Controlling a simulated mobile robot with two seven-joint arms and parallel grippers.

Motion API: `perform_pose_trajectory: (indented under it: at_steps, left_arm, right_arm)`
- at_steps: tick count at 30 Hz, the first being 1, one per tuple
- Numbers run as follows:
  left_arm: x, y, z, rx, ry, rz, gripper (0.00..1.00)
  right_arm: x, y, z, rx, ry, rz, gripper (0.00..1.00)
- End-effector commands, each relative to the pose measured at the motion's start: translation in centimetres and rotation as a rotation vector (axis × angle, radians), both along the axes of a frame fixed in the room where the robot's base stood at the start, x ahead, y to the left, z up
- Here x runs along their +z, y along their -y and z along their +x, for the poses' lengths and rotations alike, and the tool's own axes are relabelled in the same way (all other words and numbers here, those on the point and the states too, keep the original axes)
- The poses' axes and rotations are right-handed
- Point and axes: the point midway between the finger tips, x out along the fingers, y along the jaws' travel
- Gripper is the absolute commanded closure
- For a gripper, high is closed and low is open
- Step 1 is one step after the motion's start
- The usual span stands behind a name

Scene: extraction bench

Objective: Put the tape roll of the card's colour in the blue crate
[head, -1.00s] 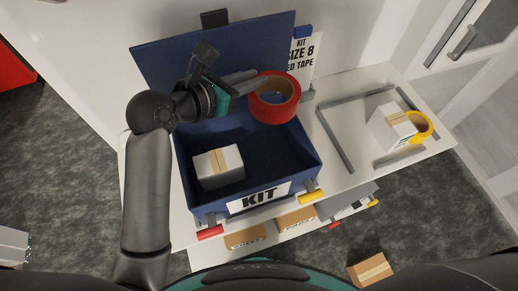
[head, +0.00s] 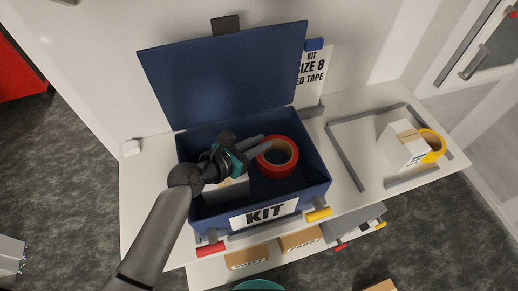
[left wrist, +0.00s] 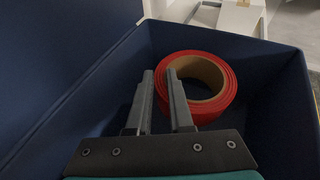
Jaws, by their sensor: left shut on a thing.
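The red tape roll (head: 278,157) is inside the blue crate (head: 310,190), near its right side, low between the walls. My left gripper (head: 256,146) reaches into the crate and is shut on the left side of the roll's ring. In the left wrist view the red roll (left wrist: 205,85) shows at the fingertips of my left gripper (left wrist: 163,85). The card (head: 314,75) behind the crate reads "KIT", "SIZE 8" and "ED TAPE", its left edge hidden by the lid. The yellow tape roll (head: 434,144) stands at the right. My right gripper is not in view.
The crate's lid (head: 225,75) stands open at the back. A white carton (head: 232,190) in the crate is partly hidden by my arm. Another white carton (head: 402,146) stands beside the yellow roll, within a grey-edged area. The bench (head: 345,195) between is clear.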

Motion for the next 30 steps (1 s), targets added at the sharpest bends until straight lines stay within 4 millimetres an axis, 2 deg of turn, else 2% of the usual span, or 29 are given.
perform_pose_trajectory:
  at_steps: [1, 4, 11, 26, 27, 30]
  left_arm:
    - [-1.3, 0.0, 0.0, -0.001, -0.001, 0.002, 1.0]
    - [-2.3, 0.0, 0.0, 0.0, -0.001, 0.001, 1.0]
    - [-2.1, 0.0, 0.0, 0.001, 0.001, 0.0, 1.0]
    - [-3.4, 0.0, 0.0, 0.0, -0.001, 0.001, 1.0]
    - [-3.4, 0.0, 0.0, 0.0, -0.001, 0.001, 0.8]
    - [-3.5, 0.0, -0.1, -0.001, -0.003, 0.002, 0.68]
  right_arm:
    - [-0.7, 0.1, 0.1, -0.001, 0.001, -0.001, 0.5]
    - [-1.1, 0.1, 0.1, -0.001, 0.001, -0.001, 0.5]
    - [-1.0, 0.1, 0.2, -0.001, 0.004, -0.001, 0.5]
    - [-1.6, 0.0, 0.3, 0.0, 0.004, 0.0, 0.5]
    - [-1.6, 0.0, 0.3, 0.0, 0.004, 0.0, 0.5]
    - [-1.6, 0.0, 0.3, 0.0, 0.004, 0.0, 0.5]
